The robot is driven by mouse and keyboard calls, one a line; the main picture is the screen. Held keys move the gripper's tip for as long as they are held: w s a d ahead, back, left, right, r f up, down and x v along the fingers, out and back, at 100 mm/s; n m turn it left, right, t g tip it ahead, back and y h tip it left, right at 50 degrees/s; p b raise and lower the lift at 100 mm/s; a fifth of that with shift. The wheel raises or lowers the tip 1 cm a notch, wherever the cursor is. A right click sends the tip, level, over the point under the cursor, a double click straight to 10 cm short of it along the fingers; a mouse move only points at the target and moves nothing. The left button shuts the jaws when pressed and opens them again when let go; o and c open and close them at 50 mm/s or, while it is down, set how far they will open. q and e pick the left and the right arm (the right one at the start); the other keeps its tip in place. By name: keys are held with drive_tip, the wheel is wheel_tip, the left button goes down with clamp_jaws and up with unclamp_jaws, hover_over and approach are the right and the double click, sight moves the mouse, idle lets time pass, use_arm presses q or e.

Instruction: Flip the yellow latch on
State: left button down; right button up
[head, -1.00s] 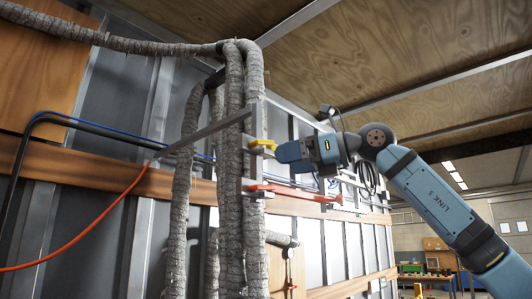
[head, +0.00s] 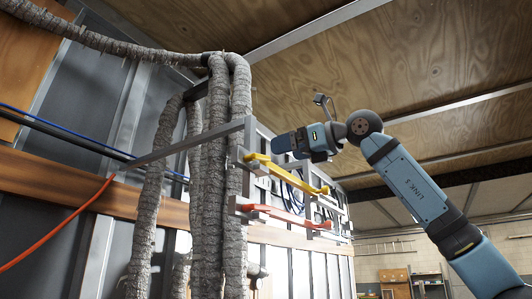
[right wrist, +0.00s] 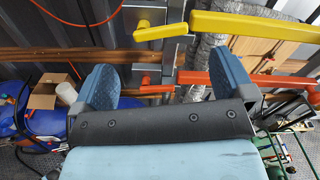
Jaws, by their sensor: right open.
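The yellow latch (head: 290,172) is a long bar on a metal frame beside the grey wrapped pipes, running away to the right. In the right wrist view the yellow bar (right wrist: 255,26) crosses the upper right, with a separate yellow piece (right wrist: 155,31) left of it. My right gripper (head: 281,143) is above the yellow latch in the head view, apart from it. In the right wrist view the fingers of my right gripper (right wrist: 166,82) are spread wide with nothing held between them. My left gripper is not in view.
A similar red-orange bar (head: 275,215) sits below the yellow one. Wrapped pipes (head: 212,190) stand left of the latch. A metal bar (head: 190,143) juts left from the frame, and an orange hose (head: 60,233) hangs at left. Open room lies to the right.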

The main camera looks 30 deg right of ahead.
sight(264, 158)
drive_tip(key=p+x, duration=0.1)
drive_tip(key=x, duration=0.5)
drive_tip(key=shift+w, duration=0.1)
drive_tip(key=shift+w+a, duration=0.15)
drive_tip(key=shift+w, duration=0.05)
drive_tip(key=c, duration=0.9)
drive_tip(key=shift+f+m+b, duration=0.4)
drive_tip(key=shift+m+b, duration=0.4)
drive_tip(key=shift+b, duration=0.2)
drive_tip(key=shift+m, duration=0.6)
drive_tip(key=shift+r, duration=0.15)
